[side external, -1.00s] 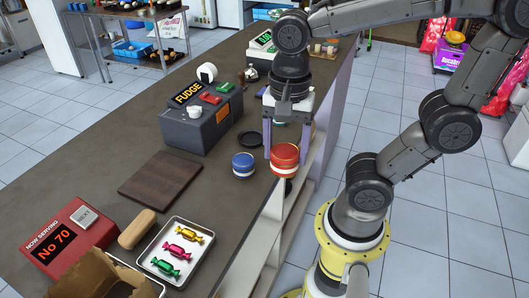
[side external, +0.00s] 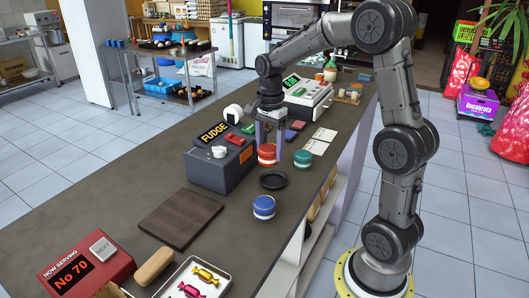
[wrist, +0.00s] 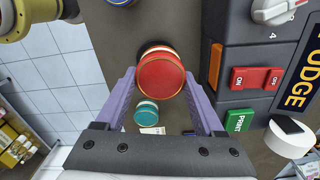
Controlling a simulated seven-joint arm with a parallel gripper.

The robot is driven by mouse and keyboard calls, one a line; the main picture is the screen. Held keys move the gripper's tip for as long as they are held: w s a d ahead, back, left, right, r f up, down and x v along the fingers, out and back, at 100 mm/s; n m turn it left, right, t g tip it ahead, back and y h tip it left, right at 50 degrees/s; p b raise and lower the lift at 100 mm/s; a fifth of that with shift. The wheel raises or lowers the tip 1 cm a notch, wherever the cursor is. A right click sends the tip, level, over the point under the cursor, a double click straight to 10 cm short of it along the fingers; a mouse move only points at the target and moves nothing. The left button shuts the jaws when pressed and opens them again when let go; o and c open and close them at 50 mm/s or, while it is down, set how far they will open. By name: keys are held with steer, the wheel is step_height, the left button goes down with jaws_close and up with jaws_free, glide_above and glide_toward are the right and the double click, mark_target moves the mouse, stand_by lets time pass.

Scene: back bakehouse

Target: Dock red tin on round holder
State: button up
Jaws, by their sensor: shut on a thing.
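The red tin (side external: 267,154) has a light band and is held upright between the fingers of my gripper (side external: 270,143). In the wrist view the red tin (wrist: 160,76) fills the gap between the purple fingers. The round holder, a black dish (side external: 273,180), lies on the counter just in front of and below the tin in the side view. In the wrist view only a dark rim of the holder (wrist: 155,46) shows past the tin's upper edge. The tin seems apart from the holder; its exact height is hard to tell.
The grey fudge machine (side external: 221,166) is close on the left. A brown board (side external: 180,219) lies on the counter (side external: 105,212). The scale (side external: 307,96) stands behind.

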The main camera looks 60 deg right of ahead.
mark_target(275, 145)
steer(key=shift+s+d+f+m, duration=0.2)
steer(key=shift+d+f, duration=0.2)
steer(key=shift+d, duration=0.05)
steer(key=shift+s+d+f+m, duration=0.2)
steer(key=shift+d+f, duration=0.2)
steer(key=shift+d, duration=0.05)
steer(key=shift+f, duration=2.65)
steer(key=shift+f, duration=0.6)
steer(key=o, duration=1.2)
steer(key=shift+r, duration=5.5)
